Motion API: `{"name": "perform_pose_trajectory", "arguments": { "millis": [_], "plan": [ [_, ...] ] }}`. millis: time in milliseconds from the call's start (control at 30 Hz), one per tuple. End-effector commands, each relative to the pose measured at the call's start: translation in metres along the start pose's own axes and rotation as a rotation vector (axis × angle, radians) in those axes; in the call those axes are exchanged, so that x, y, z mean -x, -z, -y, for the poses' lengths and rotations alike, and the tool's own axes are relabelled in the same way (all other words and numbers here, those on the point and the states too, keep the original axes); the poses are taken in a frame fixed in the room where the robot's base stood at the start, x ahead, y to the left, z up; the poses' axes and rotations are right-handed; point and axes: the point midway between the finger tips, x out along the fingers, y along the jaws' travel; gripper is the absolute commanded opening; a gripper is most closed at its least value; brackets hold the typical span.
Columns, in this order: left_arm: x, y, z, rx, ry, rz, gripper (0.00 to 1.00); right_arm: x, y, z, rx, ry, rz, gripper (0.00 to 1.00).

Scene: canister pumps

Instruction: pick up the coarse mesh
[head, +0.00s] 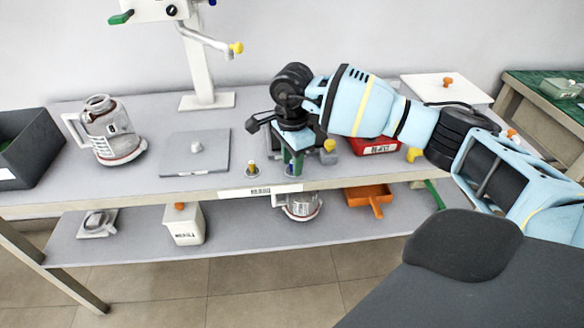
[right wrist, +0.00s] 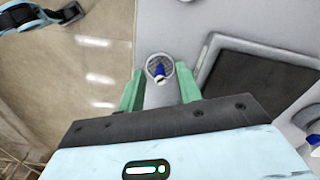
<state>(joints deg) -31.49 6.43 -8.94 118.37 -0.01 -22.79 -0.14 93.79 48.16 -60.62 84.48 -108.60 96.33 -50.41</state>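A small round mesh disc (right wrist: 159,68) with a grey rim and a blue knob lies on the grey table in the right wrist view. It is between and just beyond the green fingertips of my right gripper (right wrist: 160,88), which is open with a finger to each side. In the head view my right gripper (head: 291,166) points down at the table's front edge, and a bit of blue shows at its fingertips. A similar small disc with a yellow knob (head: 252,170) stands just to its left. I cannot tell mesh coarseness.
A grey plate with a knob (head: 195,155) and a glass-like jug (head: 105,132) stand to the left. The lower shelf holds a white canister (head: 185,225) and an orange scoop (head: 370,197).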

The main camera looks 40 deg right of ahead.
Motion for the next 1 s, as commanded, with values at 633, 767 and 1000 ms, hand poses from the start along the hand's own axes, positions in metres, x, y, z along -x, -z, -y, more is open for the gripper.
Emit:
{"name": "perform_pose_trajectory", "arguments": {
  "millis": [633,767,1000],
  "plan": [
    [0.0,0.0,0.0,0.0,0.0,0.0,0.55,0.001,0.0,0.0,0.0,0.001,0.0,0.0],
    [0.0,0.0,0.0,0.0,0.0,0.0,0.55,0.006,0.0,0.001,0.0,0.002,0.001,0.0],
    [0.0,0.001,0.0,0.0,0.0,-0.001,0.55,0.034,0.0,0.001,0.0,0.004,0.002,0.0]
  ]
}}
